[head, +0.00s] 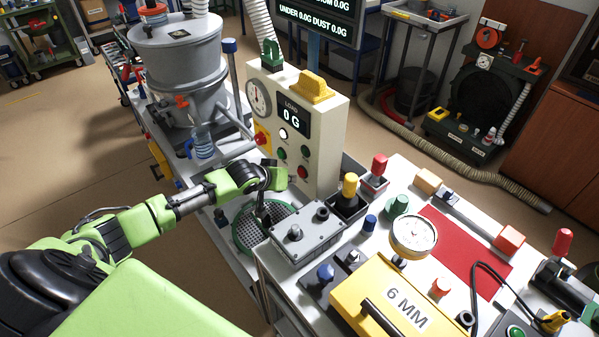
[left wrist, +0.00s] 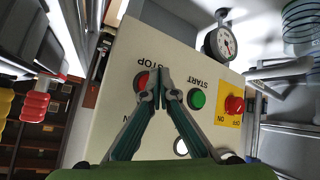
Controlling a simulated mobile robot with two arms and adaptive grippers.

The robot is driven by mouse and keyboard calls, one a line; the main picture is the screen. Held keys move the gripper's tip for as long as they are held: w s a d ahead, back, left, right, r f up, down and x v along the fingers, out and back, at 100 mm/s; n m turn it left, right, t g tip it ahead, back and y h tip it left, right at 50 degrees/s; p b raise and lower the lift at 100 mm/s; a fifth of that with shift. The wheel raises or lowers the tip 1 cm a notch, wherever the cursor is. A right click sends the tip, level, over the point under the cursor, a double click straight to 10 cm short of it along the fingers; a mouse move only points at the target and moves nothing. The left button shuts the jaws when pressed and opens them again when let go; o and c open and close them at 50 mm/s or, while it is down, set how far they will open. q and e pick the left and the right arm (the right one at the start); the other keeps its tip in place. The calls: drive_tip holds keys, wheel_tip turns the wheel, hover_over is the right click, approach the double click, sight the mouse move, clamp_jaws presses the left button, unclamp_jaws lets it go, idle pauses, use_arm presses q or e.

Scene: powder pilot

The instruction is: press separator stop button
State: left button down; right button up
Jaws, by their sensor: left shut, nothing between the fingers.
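The control box (head: 325,150) stands upright, with a gauge, a "0 G" display and several buttons on its front. The red stop button (head: 302,171) is low on that face. In the left wrist view the picture is turned over, and the red stop button (left wrist: 142,82) by the word STOP is partly hidden behind my fingertips. The green start button (left wrist: 196,99) is beside it. My left gripper (left wrist: 160,80) is shut and empty, its tips pointing at the panel close to the stop button; I cannot tell whether they touch. My right gripper is not in view.
A red knob on a yellow plate (left wrist: 234,104) is on the same panel. A grey hopper (head: 178,55) stands behind my left arm. A round green sieve (head: 243,236) lies below the gripper. The bench with a yellow "6 MM" case (head: 360,287) is at right.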

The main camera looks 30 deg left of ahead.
use_arm(q)
drive_tip(key=shift+s, duration=0.15)
drive_tip(key=s+p, duration=0.1)
drive_tip(key=s+a+p, duration=0.1)
drive_tip(key=s+p, duration=0.1)
drive_tip(key=s+a+p, duration=0.1)
drive_tip(key=s, duration=0.1)
drive_tip(key=shift+s+a, duration=0.15)
drive_tip(key=shift+s, duration=0.1)
idle(0.6)
idle(0.3)
